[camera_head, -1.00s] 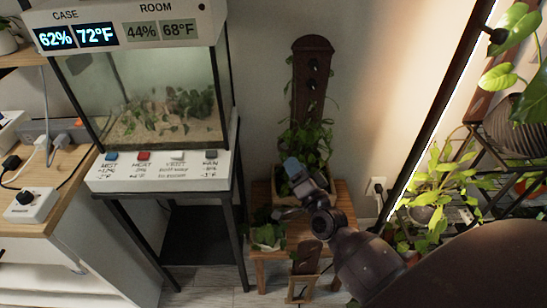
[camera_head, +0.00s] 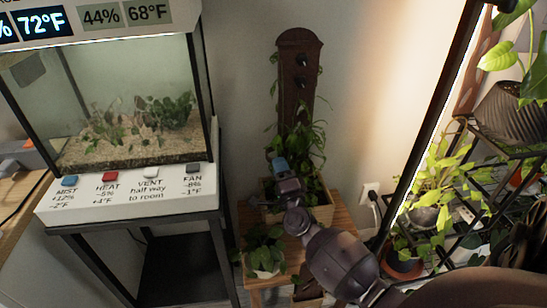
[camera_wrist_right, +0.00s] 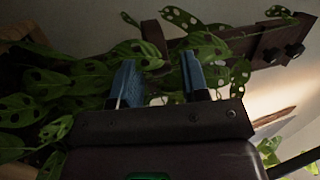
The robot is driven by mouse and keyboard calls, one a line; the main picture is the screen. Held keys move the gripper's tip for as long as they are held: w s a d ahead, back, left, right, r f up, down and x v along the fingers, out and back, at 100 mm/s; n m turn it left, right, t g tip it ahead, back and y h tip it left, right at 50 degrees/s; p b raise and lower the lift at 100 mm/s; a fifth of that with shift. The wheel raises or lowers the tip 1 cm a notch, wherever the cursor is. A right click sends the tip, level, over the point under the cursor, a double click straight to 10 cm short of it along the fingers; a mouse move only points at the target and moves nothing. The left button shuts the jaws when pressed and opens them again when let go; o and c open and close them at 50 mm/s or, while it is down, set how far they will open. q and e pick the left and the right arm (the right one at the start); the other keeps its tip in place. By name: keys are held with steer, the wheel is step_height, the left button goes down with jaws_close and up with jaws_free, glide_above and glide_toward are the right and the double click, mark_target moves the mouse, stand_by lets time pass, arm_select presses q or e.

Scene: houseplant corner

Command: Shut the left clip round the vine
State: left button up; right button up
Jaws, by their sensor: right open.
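A dark brown plank (camera_head: 299,70) stands upright in a planter box (camera_head: 322,211), with vine leaves (camera_head: 303,145) round its lower part. Small dark clip-like fittings (camera_head: 301,60) sit on its upper face. In the right wrist view a brown curved band (camera_wrist_right: 152,38), perhaps a clip, stands up among the perforated vine leaves (camera_wrist_right: 85,80). My right gripper (camera_head: 280,163) is in front of the plank's lower part. Its blue fingers (camera_wrist_right: 160,78) are apart with leaves behind them, and the band is just beyond their tips. I cannot tell which clip is the left one. My left gripper is not in view.
The planter stands on a wooden stool (camera_head: 343,222) with a small potted plant (camera_head: 264,250). A glass case (camera_head: 130,100) on a black stand is at the left. A plant rack (camera_head: 500,150) and bright light strip (camera_head: 440,110) are at the right.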

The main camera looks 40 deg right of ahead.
steer(key=shift+x, duration=2.5)
jaws_close()
